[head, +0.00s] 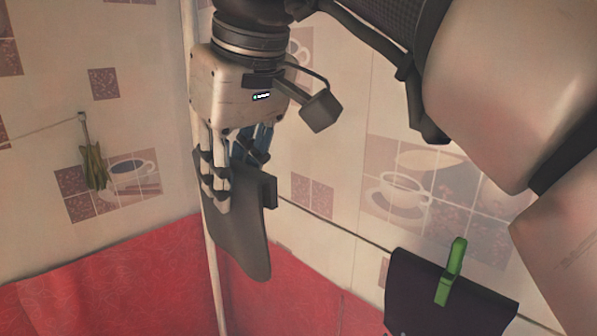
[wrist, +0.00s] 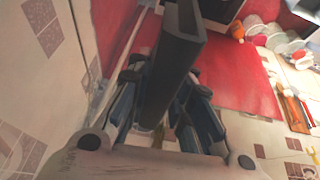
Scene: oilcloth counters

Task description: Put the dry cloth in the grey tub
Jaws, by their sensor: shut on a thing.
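My gripper (head: 222,192) points down in the head view and is shut on a dark grey cloth (head: 250,243). The cloth hangs below and to the right of the fingers, with a folded edge at its top right. In the wrist view the same cloth (wrist: 169,85) runs between the blue-grey fingers of my gripper (wrist: 164,97). A dark purple cloth (head: 418,300) hangs from a line at lower right, under a green peg (head: 452,272). I cannot tell by sight which cloth is dry. I see no grey tub in either view.
The line (head: 325,222) runs along the tiled wall behind the held cloth. A small greenish bundle (head: 93,165) hangs on the left wall. A red surface (head: 110,285) lies below. Dishes (wrist: 265,35) stand at the upper right of the wrist view.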

